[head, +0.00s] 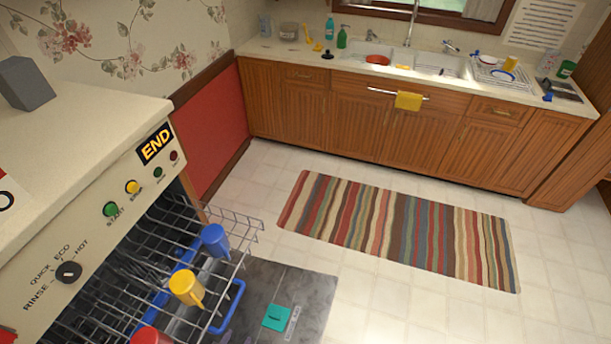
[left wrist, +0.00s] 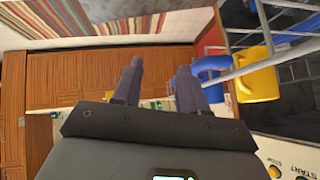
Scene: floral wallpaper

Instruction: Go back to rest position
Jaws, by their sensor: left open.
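My left gripper (left wrist: 158,78) shows in the left wrist view with its two dark fingers apart. Nothing is between the fingers. It points toward the wooden cabinets and is close to the dishwasher rack, which lies at the right of that view. In the head view I cannot make out its fingers. My right gripper is in neither view.
The dishwasher rack (head: 240,222) is pulled out, with a blue cup (head: 215,240) and yellow cup (head: 186,288) in it. A teal piece (head: 277,318) lies on the open door. A grey blocky shape (head: 25,83) shows at left. The striped rug (head: 395,228) is clear.

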